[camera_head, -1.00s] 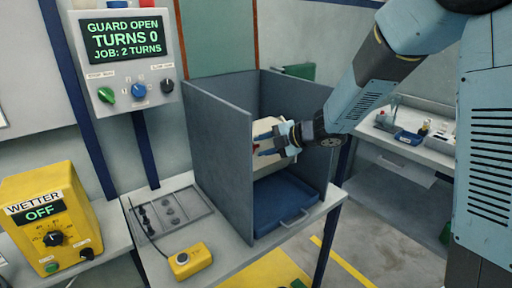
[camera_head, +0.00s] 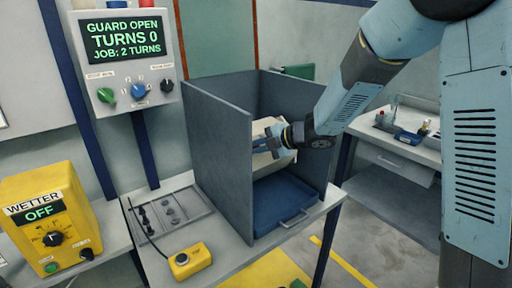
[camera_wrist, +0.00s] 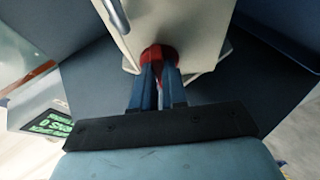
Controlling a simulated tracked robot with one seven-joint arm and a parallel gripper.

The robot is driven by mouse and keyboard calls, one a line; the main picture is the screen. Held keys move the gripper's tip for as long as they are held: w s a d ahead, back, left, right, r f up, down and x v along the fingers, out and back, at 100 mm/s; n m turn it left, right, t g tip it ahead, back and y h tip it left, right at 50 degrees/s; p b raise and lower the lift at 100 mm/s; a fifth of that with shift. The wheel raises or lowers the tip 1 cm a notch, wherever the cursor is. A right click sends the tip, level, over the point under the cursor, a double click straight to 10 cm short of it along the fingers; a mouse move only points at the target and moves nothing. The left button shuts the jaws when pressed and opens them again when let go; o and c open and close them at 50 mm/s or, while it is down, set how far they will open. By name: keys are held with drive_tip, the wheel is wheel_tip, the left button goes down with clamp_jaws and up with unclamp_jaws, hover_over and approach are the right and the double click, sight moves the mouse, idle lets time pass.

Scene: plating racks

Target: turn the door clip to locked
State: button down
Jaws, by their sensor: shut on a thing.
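The door clip is a small red piece (camera_wrist: 158,53) at the edge of a cream barrel (camera_wrist: 185,22) in the wrist view. My gripper (camera_wrist: 159,72) has its two blue fingers shut on the red clip. In the head view the cream barrel (camera_head: 285,157) is inside the grey open-fronted enclosure (camera_head: 220,135), partly hidden by my gripper (camera_head: 263,145). The clip itself is hidden there by my fingers and wrist. Whether the clip stands at locked cannot be told.
A blue tray (camera_head: 285,200) with a handle lies at the enclosure's floor. Grey walls stand close on both sides of my wrist. The control panel (camera_head: 125,38) reads guard open, turns 0, job 2 turns. A yellow wetter box (camera_head: 45,225) reads off.

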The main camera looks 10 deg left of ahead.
drive_tip(key=shift+a, duration=0.1)
idle(0.3)
drive_tip(key=shift+f+m, duration=0.1)
drive_tip(key=shift+m, duration=0.2)
drive_tip(key=m, duration=0.2)
drive_tip(key=m+t+y, duration=0.1)
drive_tip(key=shift+d+f+m, duration=0.15)
drive_tip(key=shift+d+m, duration=0.1)
drive_tip(key=shift+m, duration=0.05)
drive_tip(key=shift+s+a+f+m+t+h, duration=0.15)
drive_tip(key=shift+m+t, duration=0.9)
drive_tip(key=shift+m, duration=1.7)
drive_tip(key=shift+s+m+t+h, duration=0.15)
drive_tip(key=shift+m+t, duration=0.95)
drive_tip(key=shift+m, duration=1.6)
drive_tip(key=shift+s+a+f+m+t, duration=0.15)
drive_tip(key=shift+m+t, duration=0.9)
drive_tip(key=shift+m, duration=1.7)
drive_tip(key=shift+r, duration=0.1)
drive_tip(key=c, duration=1.2)
unclamp_jaws()
drive_tip(key=shift+s, duration=0.15)
